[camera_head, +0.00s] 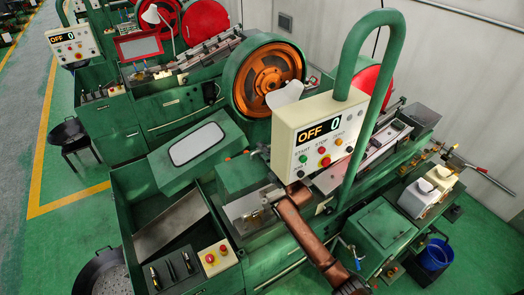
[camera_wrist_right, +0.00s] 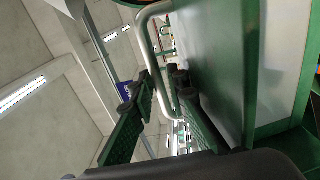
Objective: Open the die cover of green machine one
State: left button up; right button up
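Green machine one stands nearest in the head view, with a white control panel (camera_head: 318,138) reading OFF 0. A green box-like cover (camera_head: 240,174), which seems to be the die cover, sits shut-looking left of the panel. In the right wrist view, a bent metal handle (camera_wrist_right: 154,50) stands off a green panel (camera_wrist_right: 217,65). My right gripper (camera_head: 268,194) is beside the cover, partly hidden in the head view. In the wrist view its fingers (camera_wrist_right: 160,92) are apart, with the handle running near or between their tips; contact is unclear. My left gripper is out of view.
A tilted green lid with a white window (camera_head: 196,144) stands left of the cover. A small button box (camera_head: 217,257) sits in front. A thick green tube arch (camera_head: 354,60) carries the panel. A second machine (camera_head: 165,105) stands behind. Green floor (camera_head: 55,235) is clear at left.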

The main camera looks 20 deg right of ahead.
aim_at(265, 171)
jog(key=shift+s, duration=0.1)
jog(key=shift+s+d+f, duration=0.15)
jog(key=shift+s, duration=0.15)
jog(key=r+v, duration=0.1)
jog(key=v, duration=1)
jog(key=shift+f, duration=0.35)
jog(key=shift+s, duration=0.1)
